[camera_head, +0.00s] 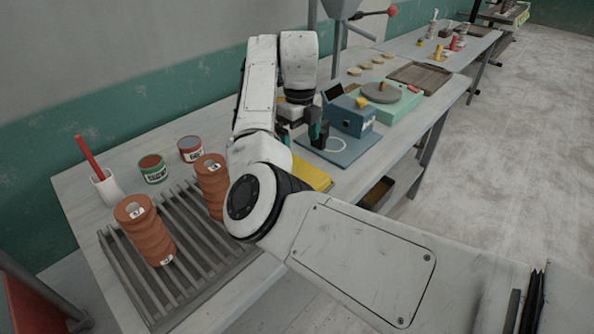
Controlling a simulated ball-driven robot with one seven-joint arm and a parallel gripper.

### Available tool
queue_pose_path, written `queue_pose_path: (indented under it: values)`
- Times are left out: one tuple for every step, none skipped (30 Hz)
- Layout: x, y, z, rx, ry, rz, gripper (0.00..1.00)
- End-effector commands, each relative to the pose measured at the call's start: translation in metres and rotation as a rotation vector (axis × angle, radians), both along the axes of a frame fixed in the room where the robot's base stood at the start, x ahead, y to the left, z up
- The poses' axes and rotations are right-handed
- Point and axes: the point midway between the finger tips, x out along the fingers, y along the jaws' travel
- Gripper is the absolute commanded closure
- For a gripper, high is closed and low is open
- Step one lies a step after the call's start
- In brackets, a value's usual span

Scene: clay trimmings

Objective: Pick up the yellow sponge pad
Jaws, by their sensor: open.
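A flat yellow pad (314,175), which looks like the sponge pad, lies on the workbench (220,118) near its front edge. My arm hides its left part. My gripper (305,132) is beyond the pad, pointing down above the bench beside the blue mat. Its dark fingers are open, and I see nothing between them. My arm partly hides the fingers, and their exact height above the bench is hard to tell.
A grey slatted rack (190,283) carries terracotta stacks (146,232) at the left. Glaze tins (153,169) and a white cup (109,188) stand behind. A blue device (349,115) and green wheel unit (392,105) stand right of my gripper.

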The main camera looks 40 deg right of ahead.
Motion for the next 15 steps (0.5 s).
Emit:
queue_pose_path:
  values:
    - [-0.001,0.000,-0.009,0.001,0.003,0.001,0.00]
    - [-0.001,0.000,-0.014,0.001,0.003,0.001,0.00]
    - [0.000,0.000,-0.019,0.001,0.002,0.002,0.00]
    - [0.000,0.000,-0.023,0.000,0.002,0.002,0.00]
    - [0.000,0.000,-0.026,0.000,0.002,0.002,0.00]
    - [0.000,0.000,-0.030,0.000,0.002,0.002,0.00]
    - [0.000,0.000,-0.032,0.000,0.001,0.002,0.00]
    - [0.000,0.000,-0.033,0.000,0.000,0.002,0.00]
    - [0.000,0.000,-0.035,0.000,0.000,0.002,0.00]
    - [0.000,0.000,-0.037,0.000,0.000,0.002,0.00]
    - [0.000,0.000,-0.039,0.000,0.000,0.002,0.00]
    - [0.000,0.000,-0.043,0.001,0.001,0.002,0.00]
    - [0.000,-0.001,-0.047,0.001,0.002,0.002,0.00]
    - [-0.001,-0.001,-0.052,0.000,0.002,0.003,0.00]
    - [-0.001,-0.001,-0.058,0.001,0.003,0.003,0.00]
